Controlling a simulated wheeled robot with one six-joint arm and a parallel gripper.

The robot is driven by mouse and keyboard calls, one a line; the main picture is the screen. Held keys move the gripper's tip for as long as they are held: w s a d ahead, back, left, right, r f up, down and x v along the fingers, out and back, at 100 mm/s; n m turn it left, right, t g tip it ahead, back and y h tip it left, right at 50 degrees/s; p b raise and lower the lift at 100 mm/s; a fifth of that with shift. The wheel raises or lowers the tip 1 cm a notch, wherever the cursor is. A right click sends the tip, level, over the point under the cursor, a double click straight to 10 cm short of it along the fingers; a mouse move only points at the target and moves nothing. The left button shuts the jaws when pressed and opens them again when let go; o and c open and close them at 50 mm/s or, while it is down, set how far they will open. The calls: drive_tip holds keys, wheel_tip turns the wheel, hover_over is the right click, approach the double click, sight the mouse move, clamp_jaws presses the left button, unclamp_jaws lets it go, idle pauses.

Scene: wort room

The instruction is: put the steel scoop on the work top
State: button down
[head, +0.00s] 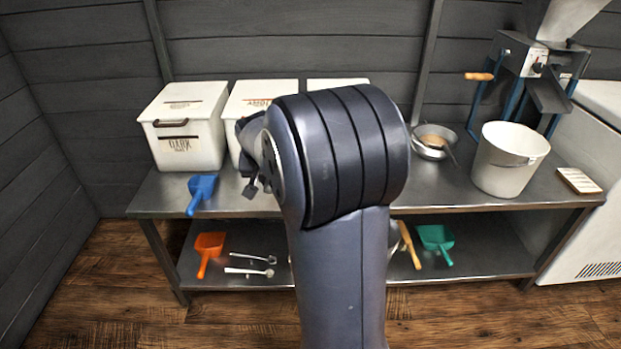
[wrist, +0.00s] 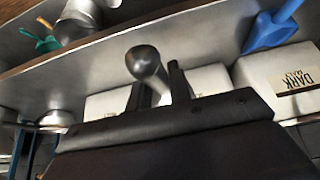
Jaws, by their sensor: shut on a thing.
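In the wrist view my gripper (wrist: 160,92) is shut on a shiny steel piece with a rounded end, which I take to be the steel scoop (wrist: 146,62). Only that part shows between the fingers; the rest is hidden. In the head view my arm covers the middle of the scene, and a bit of my gripper (head: 250,188) shows at its left, over the work top. The scoop cannot be made out there. The steel work top (head: 440,193) runs across the scene and also shows in the wrist view (wrist: 215,42). I cannot tell whether the scoop touches it.
A blue scoop (head: 201,190) lies at the work top's left front. White malt bins (head: 195,135) stand behind. A bowl (head: 432,141), white bucket (head: 507,165) and mill (head: 527,60) are right. The lower shelf (head: 490,262) holds orange (head: 209,246) and green (head: 436,238) scoops.

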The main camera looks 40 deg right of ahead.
wheel_tip(320, 180, down, 10)
drive_tip(key=b, duration=0.3)
drive_tip(key=shift+r+b, duration=0.2)
drive_tip(key=shift+b, duration=0.2)
drive_tip(key=shift+f, duration=0.15)
drive_tip(key=c, duration=1.3)
unclamp_jaws()
drive_tip(key=p+v, duration=0.4)
drive_tip(key=v, duration=0.8)
